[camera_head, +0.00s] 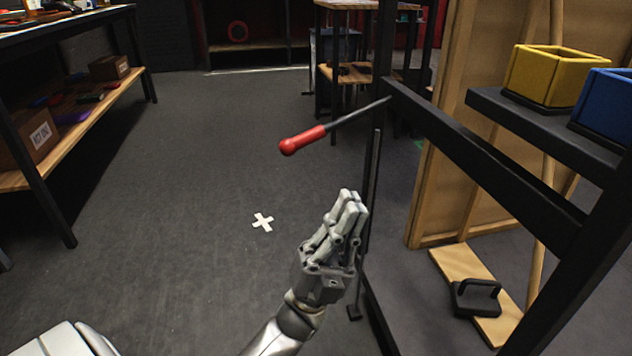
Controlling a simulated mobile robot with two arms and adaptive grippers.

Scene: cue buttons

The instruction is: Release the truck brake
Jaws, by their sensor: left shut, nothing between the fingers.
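A lever with a red handle (304,139) and a thin dark rod sticks out to the left from a black frame post, its knob end slightly lower. It is likely the truck brake. My left gripper (350,203) comes up from the bottom of the view, below and to the right of the red handle. Its fingers are closed together with nothing between them, and it appears apart from the lever. My right gripper is not in view.
The black frame (480,155) runs along the right, with a yellow bin (548,82) and a blue bin (607,103) on its shelf. A workbench (100,112) stands at the left. The grey floor between, with a white cross (262,222), is clear.

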